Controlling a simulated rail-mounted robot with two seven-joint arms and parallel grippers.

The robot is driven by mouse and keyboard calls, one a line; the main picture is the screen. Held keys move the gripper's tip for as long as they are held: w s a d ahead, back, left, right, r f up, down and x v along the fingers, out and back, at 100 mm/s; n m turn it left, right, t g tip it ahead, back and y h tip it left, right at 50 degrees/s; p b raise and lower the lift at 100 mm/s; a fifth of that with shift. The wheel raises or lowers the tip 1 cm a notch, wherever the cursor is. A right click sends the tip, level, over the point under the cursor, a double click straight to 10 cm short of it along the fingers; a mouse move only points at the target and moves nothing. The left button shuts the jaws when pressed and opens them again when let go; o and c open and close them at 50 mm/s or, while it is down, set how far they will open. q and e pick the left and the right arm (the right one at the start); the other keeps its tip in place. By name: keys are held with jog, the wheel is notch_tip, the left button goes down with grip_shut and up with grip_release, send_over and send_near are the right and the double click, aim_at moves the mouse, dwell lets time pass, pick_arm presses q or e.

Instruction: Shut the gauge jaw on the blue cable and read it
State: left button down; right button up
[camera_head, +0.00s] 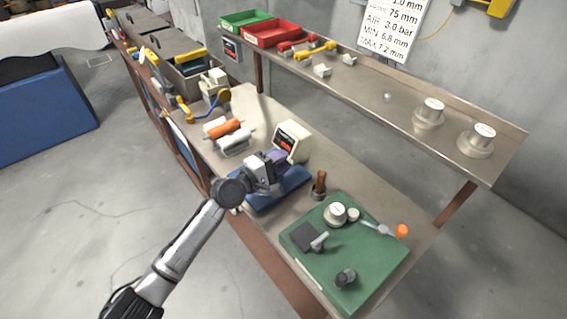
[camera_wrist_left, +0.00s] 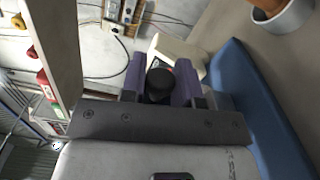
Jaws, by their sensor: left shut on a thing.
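My left gripper (camera_head: 276,163) reaches in over the blue base (camera_head: 290,188), close in front of a cream box with a dark and red display (camera_head: 292,141), which looks like the gauge. In the left wrist view its two purple fingers (camera_wrist_left: 160,80) are shut on a round black knob (camera_wrist_left: 159,84). The cream box (camera_wrist_left: 178,52) stands just beyond the fingers. The gauge jaw is not clearly seen behind the gripper. A thin blue cable (camera_head: 208,112) curves near a yellow-ended fixture at the back left, apart from my gripper. My right gripper is not in view.
White and orange rolls (camera_head: 226,128) lie left of the box. A brown-handled tool in a cup (camera_head: 319,186) stands right of the blue base. A green mat (camera_head: 376,272) holds a spool and small tools. A raised shelf (camera_head: 385,92) carries spools and bins.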

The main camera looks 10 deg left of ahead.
pick_arm(q)
jog(key=shift+w+a+r+n+p, duration=0.15)
jog(key=shift+w+a+n+p, duration=0.2)
jog(key=shift+n, duration=0.55)
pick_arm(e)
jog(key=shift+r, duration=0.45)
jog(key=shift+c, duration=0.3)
